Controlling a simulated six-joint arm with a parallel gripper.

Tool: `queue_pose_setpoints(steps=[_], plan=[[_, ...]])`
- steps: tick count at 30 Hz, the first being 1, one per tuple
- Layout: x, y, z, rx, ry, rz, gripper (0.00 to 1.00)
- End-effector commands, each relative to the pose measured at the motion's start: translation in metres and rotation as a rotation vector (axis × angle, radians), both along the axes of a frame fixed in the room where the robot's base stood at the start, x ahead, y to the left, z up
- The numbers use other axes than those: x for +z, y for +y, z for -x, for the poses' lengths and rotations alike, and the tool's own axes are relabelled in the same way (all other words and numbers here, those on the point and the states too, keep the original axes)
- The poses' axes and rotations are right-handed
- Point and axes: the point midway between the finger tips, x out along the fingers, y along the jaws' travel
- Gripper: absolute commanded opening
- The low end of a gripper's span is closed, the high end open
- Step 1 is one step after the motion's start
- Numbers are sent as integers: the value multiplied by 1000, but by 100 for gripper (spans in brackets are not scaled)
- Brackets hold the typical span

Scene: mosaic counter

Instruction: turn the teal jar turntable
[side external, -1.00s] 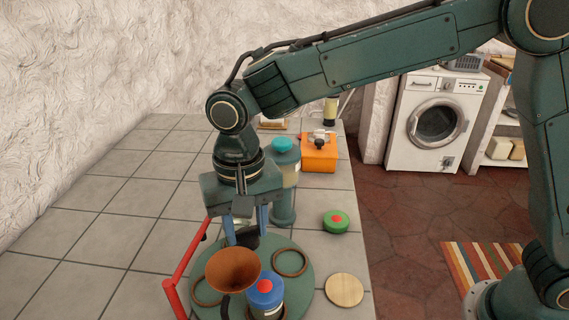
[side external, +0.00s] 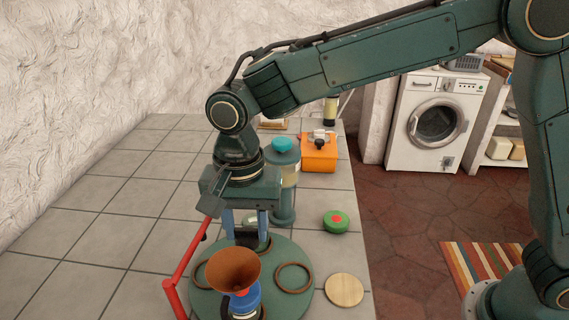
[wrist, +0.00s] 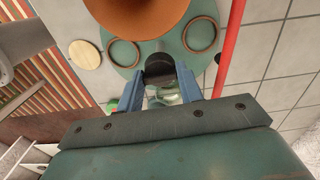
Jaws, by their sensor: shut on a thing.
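The teal turntable (side external: 270,305) lies on the tiled counter and carries several brown rings, such as one at the right (side external: 294,277). It also shows in the wrist view (wrist: 157,40). A blue jar (side external: 243,303) stands at its front, partly hidden by a brown funnel (side external: 233,272). My gripper (side external: 248,238) is over the turntable's far edge with its blue fingers pointing down. In the wrist view its fingers (wrist: 162,78) are shut on a dark round piece (wrist: 159,68) at the turntable's edge.
A red bar (side external: 186,262) runs close along the left. A wooden disc (side external: 344,290) and green lid (side external: 336,221) lie at the right. A teal-topped canister (side external: 284,185) stands just behind my gripper, with an orange box (side external: 319,155) farther back. The left counter is clear.

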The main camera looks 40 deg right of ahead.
Motion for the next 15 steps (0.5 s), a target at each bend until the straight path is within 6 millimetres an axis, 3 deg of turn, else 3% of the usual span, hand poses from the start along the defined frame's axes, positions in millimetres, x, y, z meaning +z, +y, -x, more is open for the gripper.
queue_pose_setpoints(steps=[15], plan=[[2, 1, -1, -44, -5, -4, 0]])
